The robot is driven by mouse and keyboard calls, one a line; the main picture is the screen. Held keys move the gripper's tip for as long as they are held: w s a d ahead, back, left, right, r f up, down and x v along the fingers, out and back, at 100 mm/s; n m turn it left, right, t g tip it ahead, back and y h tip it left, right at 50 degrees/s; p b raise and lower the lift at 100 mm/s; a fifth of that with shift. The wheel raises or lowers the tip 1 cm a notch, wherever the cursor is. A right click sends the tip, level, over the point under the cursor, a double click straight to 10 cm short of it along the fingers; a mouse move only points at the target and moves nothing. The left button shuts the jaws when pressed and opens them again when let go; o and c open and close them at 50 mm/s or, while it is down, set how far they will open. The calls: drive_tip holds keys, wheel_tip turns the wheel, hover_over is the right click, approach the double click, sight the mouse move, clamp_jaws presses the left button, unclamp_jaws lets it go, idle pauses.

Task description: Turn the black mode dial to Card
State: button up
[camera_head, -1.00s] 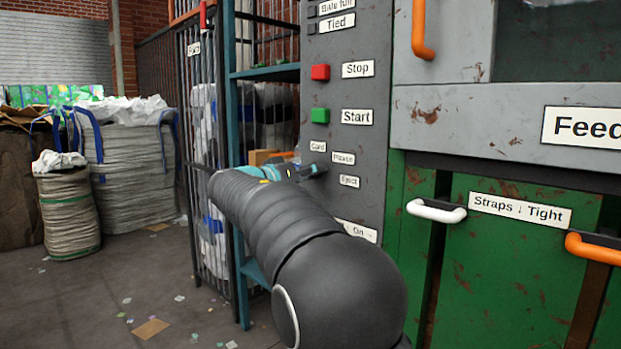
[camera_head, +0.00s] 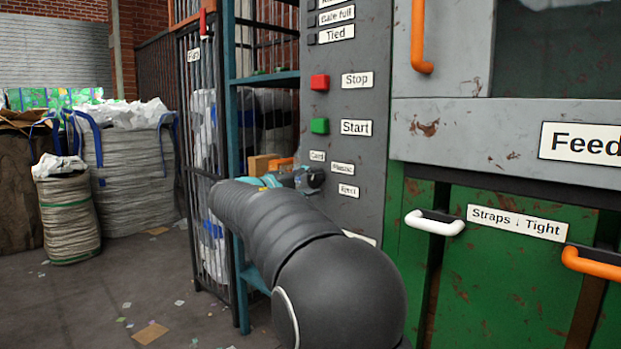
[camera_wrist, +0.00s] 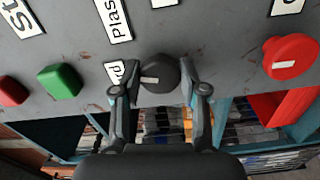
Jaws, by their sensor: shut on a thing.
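The black mode dial (camera_wrist: 160,70) shows in the wrist view on the grey panel, with a white pointer mark on its face. My gripper (camera_wrist: 160,90) has one finger on each side of the dial and is shut on it. The white mark lies toward the left, on the side of the Card label (camera_wrist: 116,72), which is partly hidden by a finger. The Plastic label (camera_wrist: 113,18) is up and to the left, cut by the frame edge. In the head view my gripper (camera_head: 303,180) is at the panel beside the Card label (camera_head: 317,156), and the dial is hard to make out.
A green Start button (camera_wrist: 60,80) and a red Stop button (camera_wrist: 12,91) are left of the dial in the wrist view. A red knob (camera_wrist: 291,56) is to the right. Teal shelving (camera_head: 238,120) stands beside the panel, close to my arm.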

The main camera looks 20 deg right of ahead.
drive_tip(key=shift+n+p, duration=0.8)
drive_tip(key=shift+n, duration=0.9)
drive_tip(key=o, duration=1.1)
drive_tip(key=v, duration=1.2)
